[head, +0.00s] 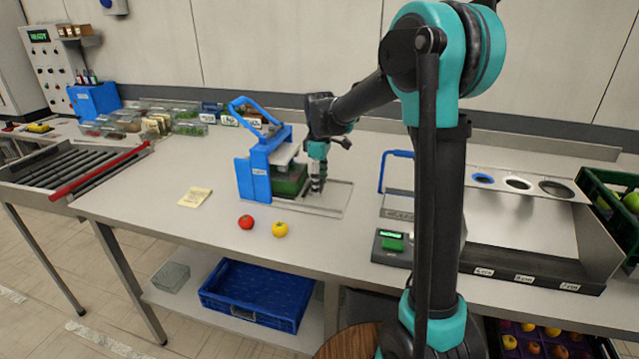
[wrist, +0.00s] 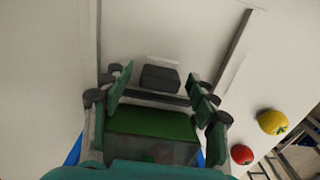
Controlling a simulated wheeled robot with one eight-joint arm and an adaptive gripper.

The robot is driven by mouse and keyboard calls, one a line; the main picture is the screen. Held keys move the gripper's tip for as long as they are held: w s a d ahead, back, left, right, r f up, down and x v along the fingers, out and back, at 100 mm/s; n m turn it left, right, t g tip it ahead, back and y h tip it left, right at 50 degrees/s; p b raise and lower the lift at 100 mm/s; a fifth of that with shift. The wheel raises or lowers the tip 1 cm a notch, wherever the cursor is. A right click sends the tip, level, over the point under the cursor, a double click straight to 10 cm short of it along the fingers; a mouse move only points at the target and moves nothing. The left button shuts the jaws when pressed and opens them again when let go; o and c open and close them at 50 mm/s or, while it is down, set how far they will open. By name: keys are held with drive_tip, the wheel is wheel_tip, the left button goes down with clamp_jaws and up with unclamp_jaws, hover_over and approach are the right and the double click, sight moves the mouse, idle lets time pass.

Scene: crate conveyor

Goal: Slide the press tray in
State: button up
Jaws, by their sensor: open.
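The blue press (head: 262,170) stands on the worktop with its lever angled up at the left. A green tray or box (head: 289,183) sits in its opening, under the pale press plate; its green top (wrist: 150,124) shows close up in the wrist view. My gripper (head: 317,185) points down at the right side of the press, next to the green box. In the wrist view my gripper (wrist: 160,76) is open, with a dark block (wrist: 160,79), perhaps a handle, between its fingers. I cannot tell whether the fingers touch it.
A metal guide plate (head: 330,200) lies right of the press. A red tomato (head: 246,222) and a yellow fruit (head: 280,229) lie in front. A small scale (head: 392,246) and a sorting chute (head: 520,225) stand to the right. The worktop left of the press is mostly clear.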

sight(307, 187)
drive_tip(key=shift+c, duration=0.5)
clamp_jaws()
drive_tip(key=shift+w+a, duration=0.25)
drive_tip(key=shift+a, duration=0.4)
drive_tip(key=shift+w+a, duration=0.2)
drive_tip(key=shift+a, duration=0.5)
drive_tip(key=shift+w+a, duration=0.25)
drive_tip(key=shift+a, duration=0.4)
drive_tip(key=shift+o, duration=0.5)
unclamp_jaws()
drive_tip(key=shift+a, duration=0.1)
wheel_tip(307, 187, up, 12)
